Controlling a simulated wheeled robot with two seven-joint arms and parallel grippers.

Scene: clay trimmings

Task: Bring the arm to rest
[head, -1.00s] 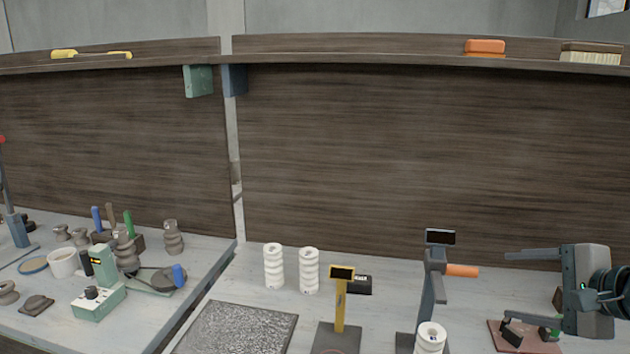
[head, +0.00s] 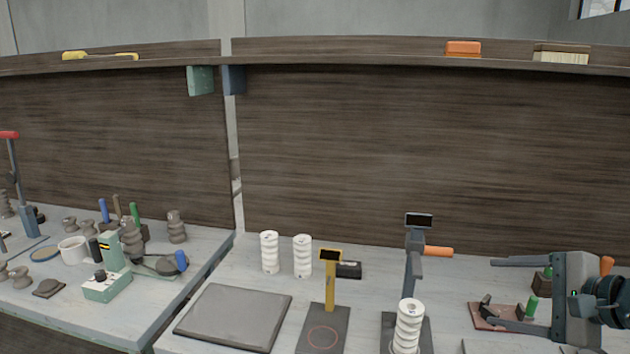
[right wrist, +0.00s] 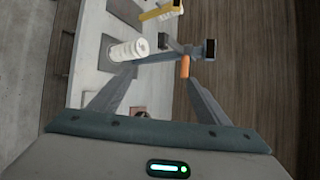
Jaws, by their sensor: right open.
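My right gripper (head: 490,286) comes in from the right edge of the head view, its two long fingers pointing left and spread wide. It is open, with nothing between its fingers. It is above the right part of the bench, and its lower finger overlaps a reddish-brown plate (head: 482,322) in the picture. In the right wrist view both fingers (right wrist: 160,78) stand apart, with a white ribbed cylinder (right wrist: 126,50) and the orange-handled stand (right wrist: 184,66) beyond them. My left gripper is not in view.
A stand with an orange handle (head: 438,252) and a white ribbed cylinder (head: 408,325) are left of the gripper. A yellow gauge stand (head: 330,285), two white cylinders (head: 270,252) and a flat grey slab (head: 234,316) are farther left. A dark back panel (head: 430,150) rises behind.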

